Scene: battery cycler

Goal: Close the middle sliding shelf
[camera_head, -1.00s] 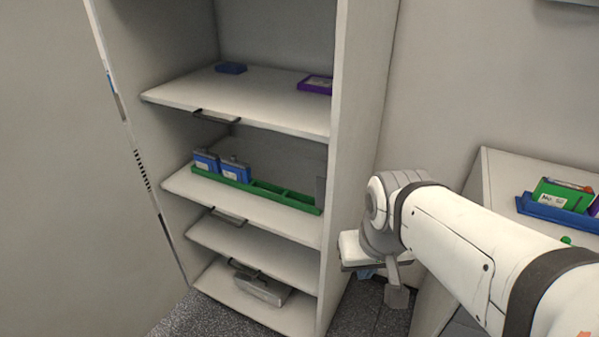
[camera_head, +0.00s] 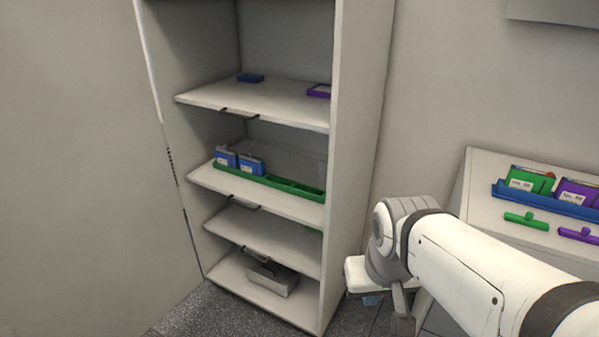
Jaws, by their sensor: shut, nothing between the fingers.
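The white shelf unit (camera_head: 360,130) stands at the left with several shelves. The middle sliding shelf (camera_head: 250,192) appears to be the one carrying a green tray (camera_head: 290,187) with two blue battery packs (camera_head: 250,165) at its left end. Its front edge looks about level with the side panels; I cannot tell whether it sticks out a little. A dark handle (camera_head: 245,205) shows under its front edge. My gripper (camera_head: 402,322) is right of the unit, pointing down, low and clear of the shelves. It is shut and empty; its fingertips are partly cut off.
The upper shelf (camera_head: 270,100) holds a blue and a purple item. A lower shelf (camera_head: 265,238) is mostly bare; a grey metal box (camera_head: 272,279) sits on the bottom one. At right, a white bench (camera_head: 475,190) carries a blue rack (camera_head: 545,203) and green and purple pieces.

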